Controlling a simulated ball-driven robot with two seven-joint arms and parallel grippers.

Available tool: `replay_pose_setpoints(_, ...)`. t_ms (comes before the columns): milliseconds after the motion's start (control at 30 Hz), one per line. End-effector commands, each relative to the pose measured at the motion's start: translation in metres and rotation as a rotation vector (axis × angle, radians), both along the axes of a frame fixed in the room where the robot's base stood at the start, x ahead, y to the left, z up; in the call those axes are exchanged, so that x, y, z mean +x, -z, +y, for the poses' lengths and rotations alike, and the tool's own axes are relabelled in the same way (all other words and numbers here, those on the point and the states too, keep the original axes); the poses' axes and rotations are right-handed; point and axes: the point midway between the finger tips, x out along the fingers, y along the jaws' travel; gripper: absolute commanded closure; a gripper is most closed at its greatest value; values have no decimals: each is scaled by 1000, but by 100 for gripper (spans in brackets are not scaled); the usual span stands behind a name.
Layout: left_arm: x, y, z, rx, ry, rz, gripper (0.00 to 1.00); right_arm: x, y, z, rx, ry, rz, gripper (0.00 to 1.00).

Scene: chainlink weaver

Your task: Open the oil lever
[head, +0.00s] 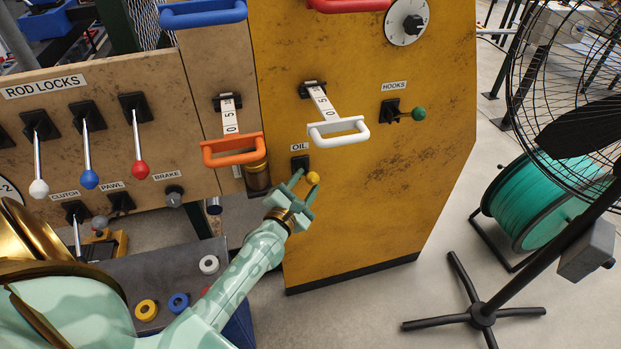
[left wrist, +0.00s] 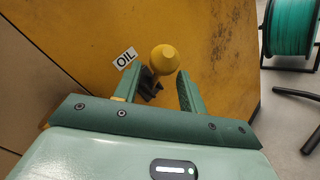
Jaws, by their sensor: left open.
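The oil lever is a short yellow-knobbed lever (head: 313,178) below the OIL label (head: 300,147) on the yellow panel. In the left wrist view its yellow knob (left wrist: 164,59) shows between the fingers, with its dark mount behind it. My left gripper (head: 304,187) is open, with its fingers on either side of the knob. In the left wrist view the left gripper (left wrist: 158,88) shows a gap around the knob; whether a finger touches it I cannot tell. My right gripper is not in view.
Just above are an orange handle (head: 233,151) and a white handle (head: 338,130). The green-knobbed HOOKS lever (head: 419,114) is to the right. Rod lock levers (head: 88,178) line the left panel. A black fan (head: 560,130) and a teal spool (head: 530,203) stand at right.

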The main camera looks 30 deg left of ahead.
Motion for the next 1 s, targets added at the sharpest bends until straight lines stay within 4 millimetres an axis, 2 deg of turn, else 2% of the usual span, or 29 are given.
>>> replay_pose_setpoints(100,19,1,2,0,1,-1,59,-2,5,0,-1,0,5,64)
replay_pose_setpoints(200,28,1,4,1,1,0,59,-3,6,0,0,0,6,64)
replay_pose_setpoints(533,32,0,5,2,1,2,59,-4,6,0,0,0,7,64)
replay_pose_setpoints(567,32,0,5,2,1,2,62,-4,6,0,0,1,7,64)
replay_pose_setpoints(700,32,0,5,2,1,2,100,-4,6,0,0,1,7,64)
replay_pose_setpoints(1000,33,-2,3,3,3,-3,100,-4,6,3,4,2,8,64)
